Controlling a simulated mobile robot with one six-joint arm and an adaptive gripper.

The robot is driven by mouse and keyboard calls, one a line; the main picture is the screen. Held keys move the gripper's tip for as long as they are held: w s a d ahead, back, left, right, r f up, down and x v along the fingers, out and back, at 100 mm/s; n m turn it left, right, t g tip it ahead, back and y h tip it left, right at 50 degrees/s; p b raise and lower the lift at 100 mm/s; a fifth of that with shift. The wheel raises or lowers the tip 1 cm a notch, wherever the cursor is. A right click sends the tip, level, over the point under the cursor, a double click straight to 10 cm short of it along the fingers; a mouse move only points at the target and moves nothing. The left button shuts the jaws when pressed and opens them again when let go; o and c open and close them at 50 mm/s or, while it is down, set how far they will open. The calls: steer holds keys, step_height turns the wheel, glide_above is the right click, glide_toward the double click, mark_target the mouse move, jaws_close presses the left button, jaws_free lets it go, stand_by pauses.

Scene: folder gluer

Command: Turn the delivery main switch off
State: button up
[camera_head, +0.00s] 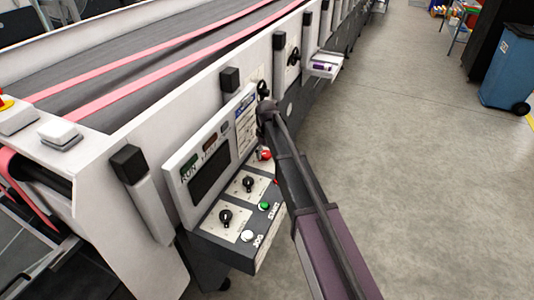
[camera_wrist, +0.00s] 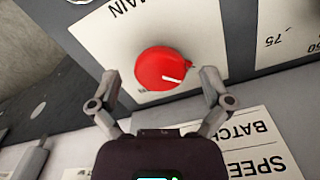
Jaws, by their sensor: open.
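The delivery main switch is a round red knob (camera_wrist: 165,69) on a pale plate (camera_wrist: 120,50) marked "MAIN", which appears upside down in the wrist view. A short white line on the knob points to the right in that view. My gripper (camera_wrist: 160,76) is open, with one finger on the left of the knob and one on the right. Gaps show between the fingers and the knob, and how far the fingertips are from it in depth is unclear. A small red knob (camera_head: 265,154) beside my arm in the head view appears to be the same switch.
The control box (camera_head: 222,247) also carries two black rotary switches (camera_head: 226,217), a green button (camera_head: 264,206) and a white button (camera_head: 247,236). A display panel (camera_head: 209,170) stands above them. Open floor (camera_head: 420,150) lies to the right.

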steer(key=shift+m, duration=0.3)
